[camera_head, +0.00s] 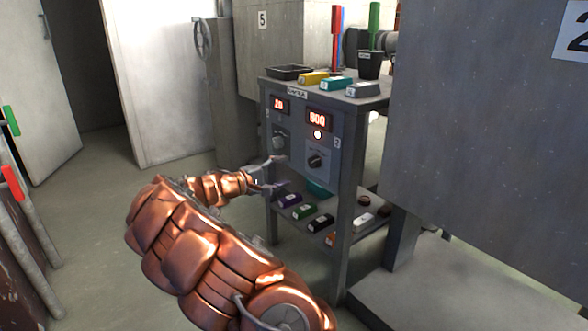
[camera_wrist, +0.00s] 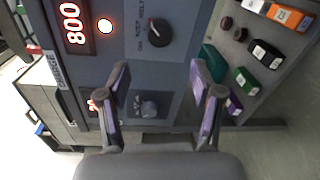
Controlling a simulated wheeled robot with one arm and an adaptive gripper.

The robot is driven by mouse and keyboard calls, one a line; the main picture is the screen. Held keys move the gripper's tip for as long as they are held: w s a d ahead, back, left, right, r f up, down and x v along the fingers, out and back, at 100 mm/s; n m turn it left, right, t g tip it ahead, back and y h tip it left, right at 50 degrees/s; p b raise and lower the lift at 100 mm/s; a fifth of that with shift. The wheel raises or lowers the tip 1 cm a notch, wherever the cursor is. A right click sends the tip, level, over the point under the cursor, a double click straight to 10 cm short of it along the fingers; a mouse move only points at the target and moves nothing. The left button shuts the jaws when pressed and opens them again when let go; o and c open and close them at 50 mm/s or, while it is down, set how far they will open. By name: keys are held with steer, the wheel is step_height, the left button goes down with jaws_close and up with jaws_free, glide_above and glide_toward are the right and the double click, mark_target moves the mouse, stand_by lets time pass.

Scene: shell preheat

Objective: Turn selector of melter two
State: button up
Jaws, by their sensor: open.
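The control panel (camera_head: 295,145) has two displays, one reading about 20 (camera_head: 280,104) and one reading 800 (camera_head: 317,118). A lit round lamp (camera_head: 317,134) sits below the 800 display. Under it is a black selector knob (camera_head: 316,161), which also shows in the wrist view (camera_wrist: 158,32) with small lettering around it. A grey knob (camera_head: 278,143) is on the panel's left half. My gripper (camera_head: 280,172) is open and empty in front of the panel's lower left. In the wrist view, the grey knob (camera_wrist: 150,108) appears between the open fingers (camera_wrist: 160,72), with no visible contact.
Several coloured blocks stand on the lower shelf (camera_head: 325,242). More blocks, a black tray (camera_head: 289,72) and a dark cup (camera_head: 370,65) stand on top. A large grey cabinet (camera_head: 480,110) blocks the right side. The floor (camera_head: 90,200) at left is clear.

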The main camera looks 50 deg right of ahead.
steer(key=shift+v, duration=1.1)
steer(key=s+a+r+m+y+p, duration=0.1)
steer(key=s+a+r+y+p, duration=0.1)
steer(key=s+a+r+p, duration=0.4)
steer(key=s+a+r+m+y+p, duration=0.15)
steer(key=s+r+p, duration=0.25)
steer(key=r+p, duration=0.45)
steer(key=s+a+r+m+y+p, duration=0.1)
steer(key=s+a+r+y+p, duration=0.2)
steer(key=s+a+r+p, duration=0.35)
steer(key=s+a+r+n+t+y+p, duration=0.1)
steer(key=s+a+r+y+p, duration=0.2)
steer(key=a+r+p, duration=0.3)
steer(key=s+a+r+n+t+y+p, duration=0.1)
steer(key=s+a+r+p, duration=0.4)
steer(key=a+p, duration=0.7)
steer(key=s+a+r+n+t+y+p, duration=0.1)
steer(key=s+a+r+n+y+p, duration=0.1)
steer(key=s+a+r+y+p, duration=0.3)
steer(key=a+r+y+p, duration=0.1)
steer(key=a+r+p, duration=0.2)
steer(key=a+p, duration=0.2)
steer(key=shift+a, duration=1)
steer(key=shift+r+n, duration=0.1)
steer(key=shift+n, duration=0.15)
